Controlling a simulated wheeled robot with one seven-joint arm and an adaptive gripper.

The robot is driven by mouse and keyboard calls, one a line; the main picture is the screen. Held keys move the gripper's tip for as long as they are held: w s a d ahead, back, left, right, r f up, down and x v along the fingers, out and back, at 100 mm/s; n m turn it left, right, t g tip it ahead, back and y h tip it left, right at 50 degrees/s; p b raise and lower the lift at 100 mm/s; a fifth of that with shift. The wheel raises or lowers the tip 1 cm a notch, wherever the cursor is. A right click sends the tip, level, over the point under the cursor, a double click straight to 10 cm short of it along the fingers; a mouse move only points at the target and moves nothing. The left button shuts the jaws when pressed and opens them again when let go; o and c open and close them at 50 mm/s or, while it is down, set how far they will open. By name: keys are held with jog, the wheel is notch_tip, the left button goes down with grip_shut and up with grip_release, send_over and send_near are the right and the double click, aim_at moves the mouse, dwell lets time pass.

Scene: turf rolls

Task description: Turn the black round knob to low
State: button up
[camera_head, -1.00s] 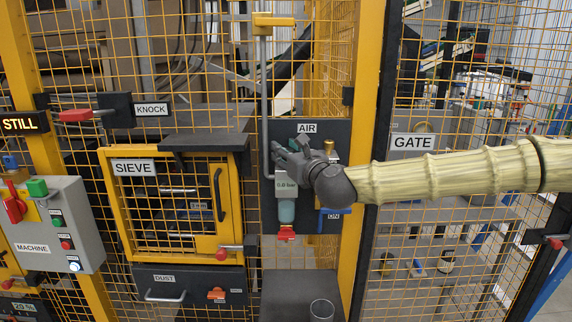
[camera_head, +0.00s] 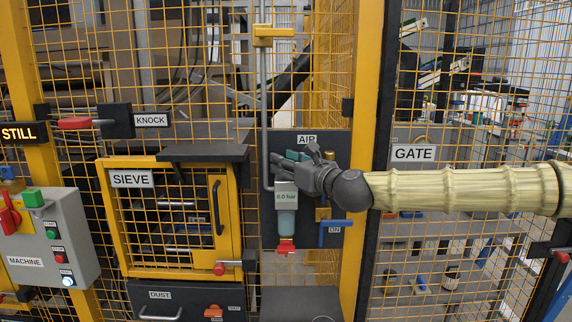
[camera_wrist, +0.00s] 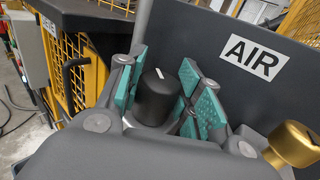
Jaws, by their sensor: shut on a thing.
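The black round knob (camera_wrist: 156,97) sits between the teal finger pads of my gripper (camera_wrist: 160,92) in the wrist view. A white pointer line shows on its top. My gripper is shut around the knob's sides. In the head view my gripper (camera_head: 296,168) is at the AIR panel (camera_head: 258,225) and hides the knob. Below it a display (camera_head: 286,195) reads about 0.0 bar; its small digits are hard to read. No low mark is visible near the knob.
A brass fitting (camera_wrist: 292,144) stands close to the right of my gripper. A blue ON handle (camera_head: 335,230) and a red valve (camera_head: 286,246) lie below. The SIEVE door (camera_head: 118,222) is to the left, the GATE sign (camera_head: 414,153) to the right.

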jog(key=o, duration=1.1)
jog(key=shift+c, duration=0.2)
jog(key=shift+r, duration=0.1)
notch_tip(320, 180, up, 10)
jog(key=shift+f, duration=0.1)
jog(key=shift+d, duration=0.1)
